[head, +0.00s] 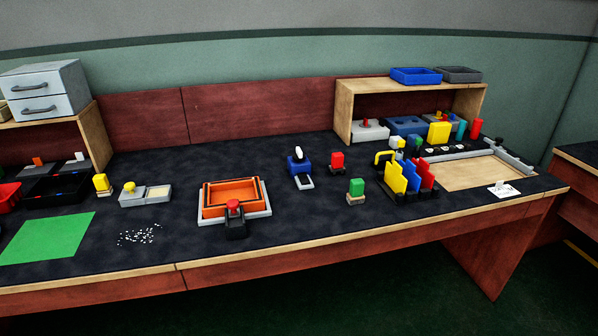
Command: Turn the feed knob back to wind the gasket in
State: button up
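I cannot tell for sure which thing is the feed knob; no gasket can be made out. A small black unit with a red knob-like top (234,206) stands at the front of an orange open box (205,199) on a light grey base. Behind it to the right, a blue unit (305,166) has a black-and-white upright top (298,153) and a pale frame-like piece (304,182) in front. At this size the turn of either top cannot be read. My gripper is not in view.
A green mat (45,238) and scattered white bits (139,235) lie at left. Dark tabletop is clear along the front edge (330,238).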

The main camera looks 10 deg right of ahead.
aim_at(299, 156)
jog(key=i+l+u, duration=0.4)
jog(key=l, duration=0.5)
jog(key=l+u, duration=0.35)
jog(key=l, duration=0.55)
jog(key=i+l+u, duration=0.1)
jog(key=l+u, duration=0.3)
jog(key=l, duration=0.65)
